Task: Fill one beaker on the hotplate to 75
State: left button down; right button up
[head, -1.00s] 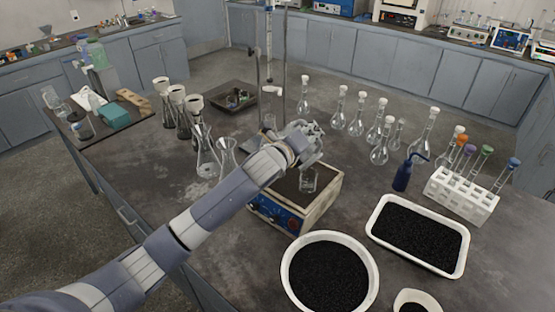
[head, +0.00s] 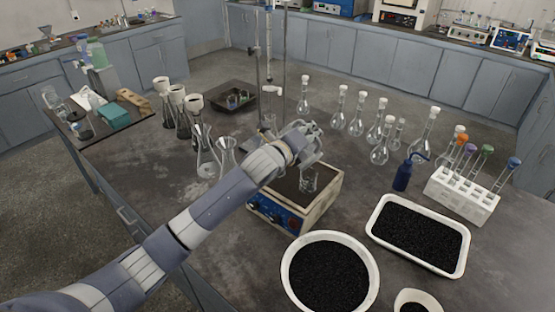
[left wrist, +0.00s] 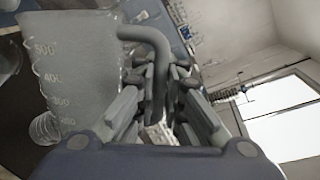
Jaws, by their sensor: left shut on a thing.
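A small clear beaker (head: 308,184) stands on the dark top of the hotplate (head: 318,212); its fill level is too small to read. My left gripper (head: 310,140) is above the back of the hotplate, just behind and above that beaker. In the left wrist view, my left gripper (left wrist: 158,125) is shut on the curved grey handle (left wrist: 155,45) of a translucent graduated jug (left wrist: 80,75). The jug shows marks including 500, 400 and 300. In the head view the jug is hard to make out against the gripper. My right gripper is not in view.
Flasks (head: 228,155) stand left of the hotplate, and several stoppered flasks (head: 380,150) stand behind and to the right. A round bowl (head: 375,280) and a tray (head: 462,262) of black grains are in front. A stand (head: 285,70) rises behind my gripper.

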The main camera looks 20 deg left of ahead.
pick_arm(q)
jog(key=shift+w+a+f+n, duration=0.1)
jog(key=shift+a+f+n, duration=0.1)
jog(key=shift+n, duration=0.1)
dwell(2.4)
jog(key=shift+d+r, duration=0.2)
jog(key=shift+r, duration=0.3)
jog(key=f+m, duration=0.1)
jog(key=d+m, duration=0.1)
jog(key=shift+s+d+f+m+t+b, duration=0.2)
jog(key=shift+s+f+m+t+b, duration=0.1)
jog(key=shift+s+f+b, duration=0.05)
jog(key=shift+d+r, duration=0.1)
jog(key=shift+r, duration=0.05)
jog(key=shift+s+d+f+m+y, duration=0.2)
jog(key=shift+d+f+m+y, duration=0.15)
jog(key=shift+m, duration=0.35)
jog(key=s+d+f+m+t+b, duration=0.1)
jog(key=s+d+f+m+b, duration=0.1)
jog(key=d+f+m, duration=0.3)
jog(key=shift+d+f+m+b, duration=0.15)
jog(key=shift+m+b, duration=0.55)
jog(key=shift+m, duration=0.3)
